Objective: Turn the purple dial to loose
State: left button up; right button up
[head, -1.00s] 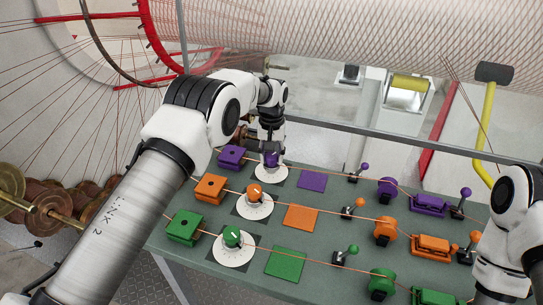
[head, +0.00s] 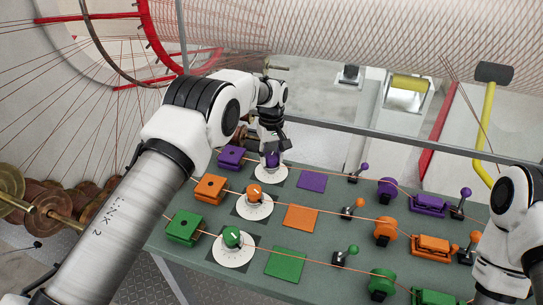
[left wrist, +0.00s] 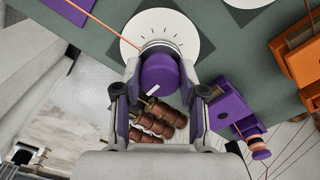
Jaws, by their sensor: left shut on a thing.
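The purple dial (head: 272,160) stands on a white round scale plate (head: 279,176) at the back left of the table. In the left wrist view the dial (left wrist: 158,72) has a white pointer mark on its top, and tick marks show on the plate (left wrist: 185,35) around it. My left gripper (left wrist: 160,92) is shut on the dial from above, one finger on each side. In the head view the left gripper (head: 272,150) partly covers the dial. I cannot read any label for loose. My right gripper is out of view; only part of its arm shows.
An orange dial (head: 254,191) and a green dial (head: 232,236) stand in rows nearer the front. A purple block (head: 231,157) sits left of the purple dial, a flat purple square (head: 312,181) right of it. Thin wires run along the rows.

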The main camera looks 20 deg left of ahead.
aim_at(272, 156)
pick_arm(q)
jog(key=shift+s+f, duration=0.15)
jog(key=shift+f, duration=0.1)
jog(key=o, duration=1.1)
jog(key=shift+o, duration=0.2)
jog(key=shift+r, duration=0.1)
jog(key=shift+r, duration=0.3)
notch_tip(272, 156, up, 11)
jog(key=shift+r, duration=0.15)
jog(key=shift+w, duration=0.2)
